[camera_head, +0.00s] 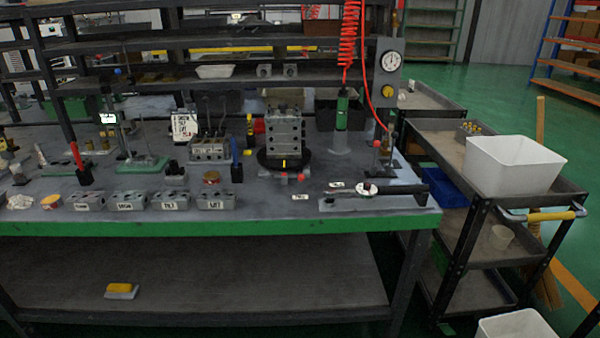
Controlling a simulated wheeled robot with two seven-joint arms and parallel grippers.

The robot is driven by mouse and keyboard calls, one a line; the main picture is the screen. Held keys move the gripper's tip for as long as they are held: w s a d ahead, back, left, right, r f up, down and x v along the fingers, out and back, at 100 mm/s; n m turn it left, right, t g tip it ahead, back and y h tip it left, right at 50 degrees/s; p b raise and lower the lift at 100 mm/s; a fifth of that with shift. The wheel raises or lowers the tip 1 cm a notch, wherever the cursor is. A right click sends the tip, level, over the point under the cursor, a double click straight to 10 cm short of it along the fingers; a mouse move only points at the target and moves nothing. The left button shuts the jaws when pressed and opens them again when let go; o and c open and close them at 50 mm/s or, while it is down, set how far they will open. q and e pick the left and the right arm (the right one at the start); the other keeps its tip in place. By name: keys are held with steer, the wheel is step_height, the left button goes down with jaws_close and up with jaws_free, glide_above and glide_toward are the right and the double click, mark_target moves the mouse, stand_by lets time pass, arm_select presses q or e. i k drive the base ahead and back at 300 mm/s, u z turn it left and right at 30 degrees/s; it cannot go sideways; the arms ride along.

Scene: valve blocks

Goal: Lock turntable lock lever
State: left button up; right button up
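A round black turntable (264,161) sits on the bench right of its middle, with a tall grey valve block (285,128) standing upright on it. A yellow mark (284,163) shows at its front. Small red-tipped parts (283,177) lie at the turntable's front edge; one may be the lock lever, but they are too small to tell its position. Neither of my grippers is in view, and nothing touches the turntable from my side.
Several small labelled blocks (169,200) line the front left of the bench (250,222). A long dark-handled tool (400,189) lies at the front right. A gauge panel (388,70) and coiled red hose (348,40) stand behind. A white bin (513,165) is on the right cart.

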mark_target(301, 178)
steer(key=u, duration=0.5)
steer(key=k, duration=1.2)
steer(key=z, duration=0.15)
steer(key=i, duration=1.7)
steer(key=u, duration=0.7)
